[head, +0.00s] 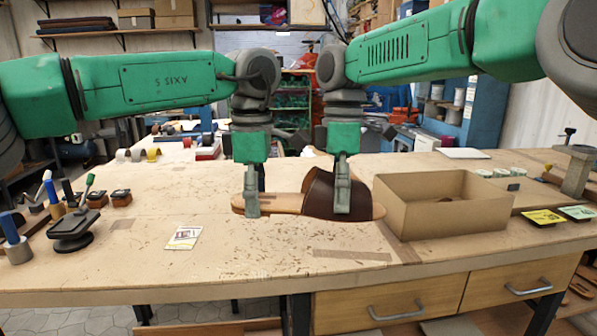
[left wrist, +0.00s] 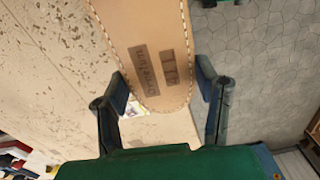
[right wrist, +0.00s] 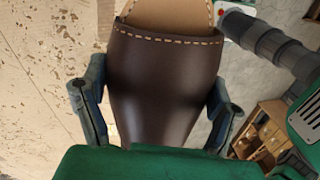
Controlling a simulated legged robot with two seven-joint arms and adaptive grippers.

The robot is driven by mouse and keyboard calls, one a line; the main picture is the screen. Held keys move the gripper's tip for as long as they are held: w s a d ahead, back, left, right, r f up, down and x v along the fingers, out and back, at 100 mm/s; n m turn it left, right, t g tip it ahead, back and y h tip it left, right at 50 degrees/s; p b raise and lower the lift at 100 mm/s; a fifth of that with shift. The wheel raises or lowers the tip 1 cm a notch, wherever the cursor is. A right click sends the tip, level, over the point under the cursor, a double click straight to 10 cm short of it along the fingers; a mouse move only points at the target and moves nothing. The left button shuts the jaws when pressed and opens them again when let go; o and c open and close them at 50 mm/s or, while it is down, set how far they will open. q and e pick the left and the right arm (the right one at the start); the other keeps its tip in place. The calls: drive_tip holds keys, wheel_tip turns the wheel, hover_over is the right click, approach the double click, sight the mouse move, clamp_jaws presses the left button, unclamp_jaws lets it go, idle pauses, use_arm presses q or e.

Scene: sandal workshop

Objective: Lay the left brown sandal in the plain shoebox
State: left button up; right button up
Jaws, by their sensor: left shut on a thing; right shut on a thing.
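The brown sandal (head: 283,203) has a tan sole and a wide dark brown strap, and both my grippers hold it in front of the plain shoebox's left side. My left gripper (head: 252,208) is shut on the heel end; stamped lettering on the sole (left wrist: 150,60) shows in the left wrist view. My right gripper (head: 342,205) is shut across the strap (right wrist: 155,85) near the toe end. The plain cardboard shoebox (head: 440,215) stands open on the bench at right. A small brown part of something shows inside it; most of its inside is hidden.
A small printed card (head: 183,237) lies at left. Hand tools and a black stand (head: 74,228) are further left. Yellow and green tags (head: 543,217) lie right of the box.

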use_arm(q)
drive_tip(key=s+r, duration=0.8)
drive_tip(key=r, duration=0.2)
drive_tip(key=shift+s+r, duration=0.15)
drive_tip(key=shift+s, duration=0.05)
use_arm(e)
drive_tip(key=s+r, duration=0.8)
drive_tip(key=r, duration=0.2)
drive_tip(key=shift+s, duration=0.2)
use_arm(q)
drive_tip(key=shift+d, duration=0.1)
use_arm(e)
drive_tip(key=shift+a, duration=0.15)
